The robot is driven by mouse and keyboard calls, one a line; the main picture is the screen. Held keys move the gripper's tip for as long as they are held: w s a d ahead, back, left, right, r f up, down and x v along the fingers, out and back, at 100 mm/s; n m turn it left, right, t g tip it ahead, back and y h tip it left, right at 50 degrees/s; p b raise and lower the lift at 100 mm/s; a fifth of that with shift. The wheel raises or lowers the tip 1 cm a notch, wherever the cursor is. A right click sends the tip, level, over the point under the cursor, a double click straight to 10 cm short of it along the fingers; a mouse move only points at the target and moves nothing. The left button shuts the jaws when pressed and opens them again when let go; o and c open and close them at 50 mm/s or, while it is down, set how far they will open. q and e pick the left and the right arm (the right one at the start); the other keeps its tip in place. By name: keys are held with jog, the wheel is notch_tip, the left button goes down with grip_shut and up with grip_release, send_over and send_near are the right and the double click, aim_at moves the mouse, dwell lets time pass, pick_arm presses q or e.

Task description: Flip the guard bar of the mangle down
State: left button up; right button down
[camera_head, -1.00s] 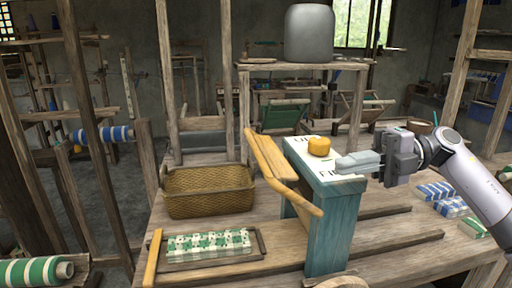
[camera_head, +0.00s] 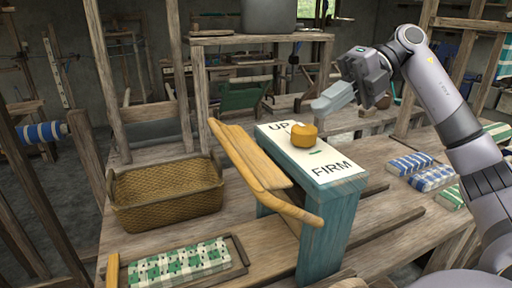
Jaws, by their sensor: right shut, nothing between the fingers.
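The mangle is a blue-green wooden stand (camera_head: 322,243) with a white top plate (camera_head: 318,172) lettered UP and FIRM. A round orange-yellow knob (camera_head: 304,135) sits on the plate. The yellow wooden guard bar (camera_head: 248,155) is on the stand's left side, tilted up and leaning outward, with a side arm (camera_head: 280,207) running to the stand's front. My right gripper (camera_head: 322,108) is shut and empty, in the air above and behind the knob, apart from the bar. My left gripper is not in view.
A wicker basket (camera_head: 166,195) stands left of the mangle. A framed green-and-white checked cloth (camera_head: 180,264) lies in front of it. Blue-and-white folded cloths (camera_head: 409,163) lie at the right. A wooden shelf with a grey container (camera_head: 270,16) stands behind.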

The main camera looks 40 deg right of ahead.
jog(key=x, duration=1.4)
jog(key=shift+p, duration=0.4)
